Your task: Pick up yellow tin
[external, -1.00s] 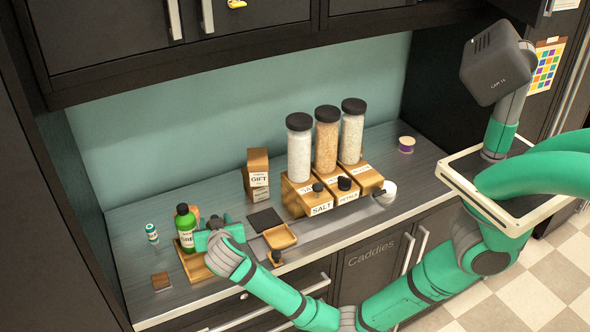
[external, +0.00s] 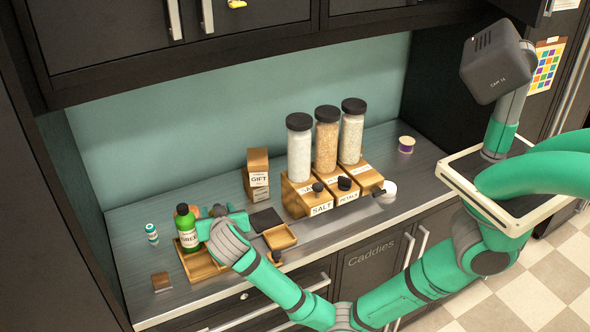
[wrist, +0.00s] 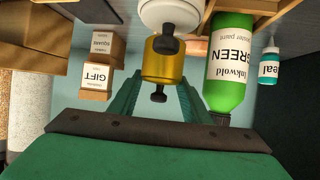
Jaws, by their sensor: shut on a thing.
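The yellow tin (wrist: 163,66) shows in the wrist view as a short, golden-yellow cylinder between the fingertips of my gripper (wrist: 158,84). My gripper is shut on the tin's sides. A dark knob-like shape crosses the tin's upper part in this view. In the external view, my gripper (external: 218,214) is above the counter, just right of the green paint bottle (external: 187,230), and hides the tin there. The green bottle also stands close beside the tin in the wrist view (wrist: 229,65).
The bottle stands in a wooden tray (external: 202,265). A small teal-labelled jar (external: 151,232) is to its left. Behind is a gift carton (external: 257,175). Right are a small wooden tray (external: 280,237) and the jar dispensers (external: 330,190). Upper cabinets (external: 220,40) overhang the counter.

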